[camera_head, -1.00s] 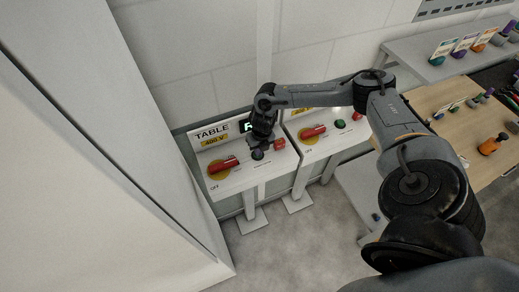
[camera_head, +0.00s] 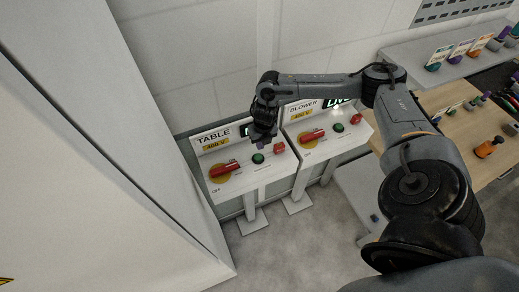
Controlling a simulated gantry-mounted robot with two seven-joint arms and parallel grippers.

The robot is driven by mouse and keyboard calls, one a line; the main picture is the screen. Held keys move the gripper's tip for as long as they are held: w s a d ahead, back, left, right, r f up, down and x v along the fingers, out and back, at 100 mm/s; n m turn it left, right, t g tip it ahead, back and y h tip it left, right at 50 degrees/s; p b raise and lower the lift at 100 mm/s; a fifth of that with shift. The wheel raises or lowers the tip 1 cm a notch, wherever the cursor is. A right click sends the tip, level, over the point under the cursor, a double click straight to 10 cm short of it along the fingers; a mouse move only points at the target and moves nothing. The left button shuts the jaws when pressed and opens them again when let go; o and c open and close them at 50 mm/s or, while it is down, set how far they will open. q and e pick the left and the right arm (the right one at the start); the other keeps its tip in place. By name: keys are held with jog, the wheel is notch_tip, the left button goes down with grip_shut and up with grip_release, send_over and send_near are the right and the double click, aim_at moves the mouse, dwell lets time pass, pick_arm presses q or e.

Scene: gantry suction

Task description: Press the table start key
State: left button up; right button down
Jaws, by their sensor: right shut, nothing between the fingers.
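The TABLE panel (camera_head: 231,187) is a white sloped box on a post, labelled TABLE 400 V. It carries a red rotary handle (camera_head: 225,169) on a yellow disc, a green start key (camera_head: 258,158) and a red button (camera_head: 279,148). My right gripper (camera_head: 262,142) points down, shut and empty, just above and behind the green key. The key shows clear of the fingers. The gripper and wrist hide most of the panel's small dark display (camera_head: 244,130). My left gripper is out of view.
The BLOWER panel (camera_head: 322,150) stands close on the right, with its own red handle, green and red buttons and a lit LIVE display. A large white cabinet (camera_head: 110,150) fills the left. A wooden table (camera_head: 462,125) with small objects is at the right.

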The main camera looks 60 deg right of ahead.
notch_tip(320, 180, up, 6)
jog(key=shift+s+b, duration=0.3)
jog(key=shift+b, duration=0.1)
jog(key=shift+r, duration=0.1)
dwell(0.6)
